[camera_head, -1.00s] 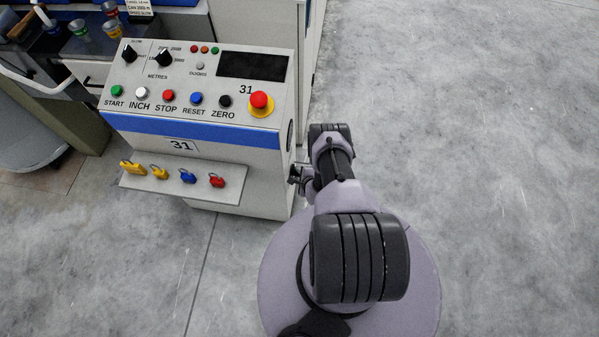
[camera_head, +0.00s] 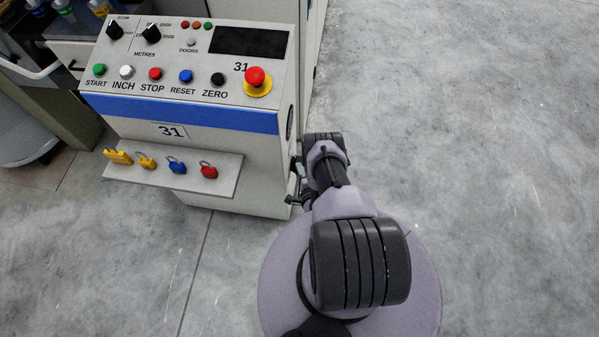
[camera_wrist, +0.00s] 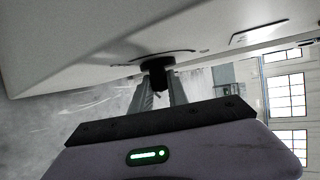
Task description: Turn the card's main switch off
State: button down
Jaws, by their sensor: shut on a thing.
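The card's console (camera_head: 225,155) has a pale body with a blue stripe and the number 31. In the wrist view, a black switch handle (camera_wrist: 156,66) sticks out from its pale side face, by a thin curved dark line. My gripper (camera_wrist: 162,88) is shut on this handle, with a grey finger on either side of it. In the head view my gripper (camera_head: 297,188) is at the console's right side, below the panel top, partly hidden by my arm. The switch's position marks cannot be read.
The sloped panel carries coloured buttons, knobs and a red emergency stop (camera_head: 255,77) on yellow. Yellow, blue and red padlocks (camera_head: 208,171) sit on a front shelf (camera_head: 222,184). Open grey floor (camera_head: 460,130) lies to the right.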

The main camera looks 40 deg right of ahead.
jog(key=shift+w, duration=0.1)
jog(key=c, duration=1.3)
grip_release()
jog(key=shift+r, duration=0.1)
